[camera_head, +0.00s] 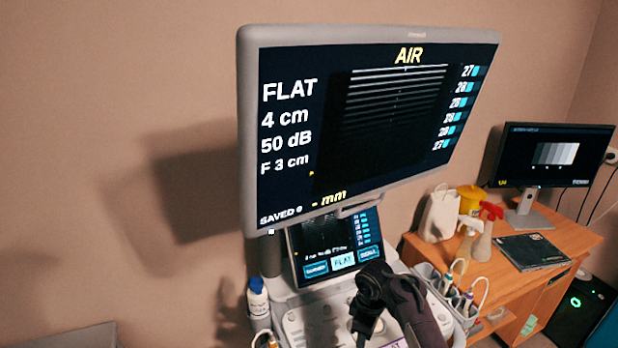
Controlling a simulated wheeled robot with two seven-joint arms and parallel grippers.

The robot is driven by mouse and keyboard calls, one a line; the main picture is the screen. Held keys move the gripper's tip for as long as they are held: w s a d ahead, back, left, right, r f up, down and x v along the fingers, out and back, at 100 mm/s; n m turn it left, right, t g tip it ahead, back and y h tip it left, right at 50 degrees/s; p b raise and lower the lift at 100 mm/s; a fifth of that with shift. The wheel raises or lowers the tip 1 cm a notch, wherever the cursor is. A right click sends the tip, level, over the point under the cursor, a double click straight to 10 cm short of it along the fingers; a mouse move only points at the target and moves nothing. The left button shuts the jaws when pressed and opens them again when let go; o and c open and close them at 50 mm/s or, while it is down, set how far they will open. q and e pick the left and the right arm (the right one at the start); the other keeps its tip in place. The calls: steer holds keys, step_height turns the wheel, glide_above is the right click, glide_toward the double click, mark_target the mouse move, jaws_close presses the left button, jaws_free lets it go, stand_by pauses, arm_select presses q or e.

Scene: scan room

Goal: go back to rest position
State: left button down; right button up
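My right arm comes in from the bottom edge, dark and bent, over the ultrasound machine's control panel (300,325). Its end, my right gripper (364,318), hangs in front of the panel. Its fingertips are too dark and small to tell open from shut, and I see nothing clearly held in it. I cannot tell whether it touches the panel. My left gripper is not in view.
The large monitor (285,165) reads AIR, FLAT, 4 cm. A touchscreen (335,245) sits below it. A blue-capped bottle (258,300) stands left of the panel, probes (465,300) in holders right. The wooden desk (575,238) bears a second monitor (553,155) and spray bottles (480,240).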

steer(key=s+d+f+m+t, duration=0.1)
steer(key=s+d+m, duration=0.15)
steer(key=s, duration=0.45)
steer(key=s+d+f+m+t, duration=0.1)
steer(key=s+d+m, duration=0.15)
steer(key=s, duration=0.45)
steer(key=s+r+m+t, duration=0.1)
steer(key=s+r+m, duration=0.2)
steer(key=s+r, duration=0.3)
steer(key=s+r+m, duration=0.2)
steer(key=s+r, duration=0.2)
steer(key=s, duration=0.5)
step_height(320, 180, down, 35)
steer(key=s+g+b, duration=0.1)
steer(key=s+b, duration=0.1)
steer(key=b, duration=0.3)
arm_select(q)
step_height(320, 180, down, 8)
steer(key=b, duration=0.3)
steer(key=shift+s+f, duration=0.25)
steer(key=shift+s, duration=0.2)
arm_select(e)
steer(key=s+d+f, duration=0.2)
steer(key=s+f, duration=0.7)
steer(key=f, duration=0.1)
steer(key=s+d+f+g, duration=0.1)
steer(key=s+d+f, duration=0.1)
steer(key=s+f, duration=0.8)
steer(key=shift+s+f, duration=0.25)
steer(key=shift+f, duration=0.45)
